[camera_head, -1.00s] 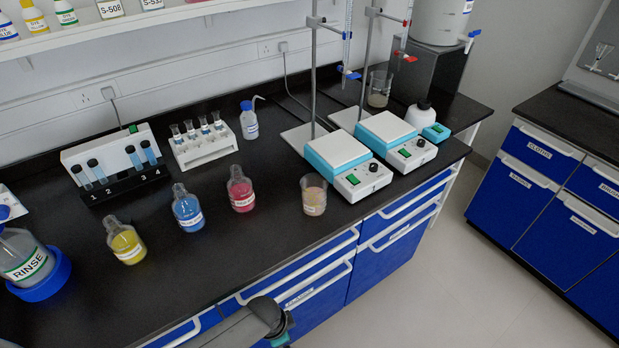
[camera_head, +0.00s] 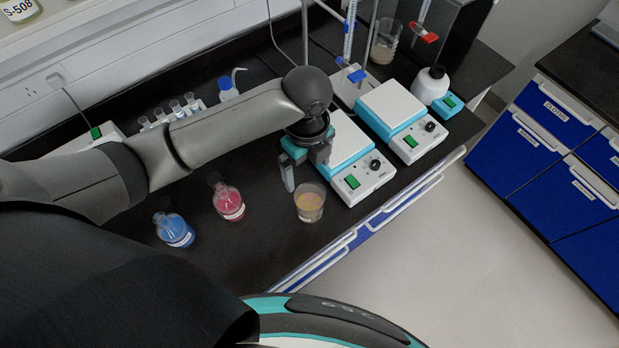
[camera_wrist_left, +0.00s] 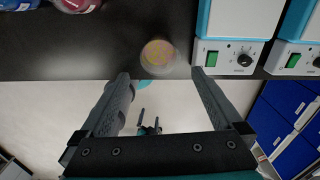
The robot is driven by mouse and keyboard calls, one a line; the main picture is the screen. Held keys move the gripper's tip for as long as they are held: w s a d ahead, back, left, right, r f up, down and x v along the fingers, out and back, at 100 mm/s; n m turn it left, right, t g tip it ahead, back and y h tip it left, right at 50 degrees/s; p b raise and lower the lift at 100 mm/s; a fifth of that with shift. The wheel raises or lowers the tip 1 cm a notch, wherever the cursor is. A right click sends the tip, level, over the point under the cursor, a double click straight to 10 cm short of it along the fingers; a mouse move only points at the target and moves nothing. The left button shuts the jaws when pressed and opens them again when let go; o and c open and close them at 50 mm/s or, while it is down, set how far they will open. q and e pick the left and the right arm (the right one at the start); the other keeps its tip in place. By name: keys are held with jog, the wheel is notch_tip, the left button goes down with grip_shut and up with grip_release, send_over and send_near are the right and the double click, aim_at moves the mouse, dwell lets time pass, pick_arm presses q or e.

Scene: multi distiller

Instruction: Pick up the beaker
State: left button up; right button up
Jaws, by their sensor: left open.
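The beaker (camera_head: 310,203) is a clear cup with yellowish-pink contents, upright on the black bench near its front edge. My left gripper (camera_head: 304,166) is open and empty, above and just behind the beaker in the head view; one finger hangs left of it. In the left wrist view the beaker (camera_wrist_left: 158,55) shows beyond the open fingertips (camera_wrist_left: 160,75), roughly centred between their lines, with a visible gap. A small dark pronged shape (camera_wrist_left: 148,127) over the floor may be my right gripper; its state is unclear.
Hotplates (camera_head: 363,185) stand right of the beaker, the nearer one close by. A red bottle (camera_head: 229,202) and a blue bottle (camera_head: 174,230) stand to its left. A second beaker (camera_head: 384,42) is at the back. Drawer handles (camera_head: 390,212) jut from the bench front.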

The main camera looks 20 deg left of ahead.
pick_arm(q)
notch_tip(320, 180, down, 5)
jog(key=s, duration=0.1)
jog(key=b, duration=0.1)
send_near(310, 201)
jog(key=s, duration=0.3)
jog(key=shift+w+d+f, duration=0.1)
jog(key=shift+d+f, duration=0.05)
jog(key=shift+f, duration=0.95)
jog(key=shift+d+f, duration=0.15)
jog(key=shift+f, duration=0.9)
pick_arm(e)
jog(key=shift+s+d+f, duration=0.3)
jog(key=shift+s+f, duration=0.1)
jog(key=shift+s, duration=0.15)
jog(key=shift+s+d+f, duration=0.3)
jog(key=shift+s+f, duration=0.05)
jog(key=shift+s, duration=0.15)
pick_arm(q)
jog(key=c, duration=0.4)
jog(key=shift+r, duration=0.1)
jog(key=c, duration=1.1)
pick_arm(e)
jog(key=shift+s+a, duration=0.1)
pick_arm(q)
jog(key=shift+o, duration=0.2)
jog(key=shift+w+r, duration=0.1)
jog(key=shift+r, duration=0.05)
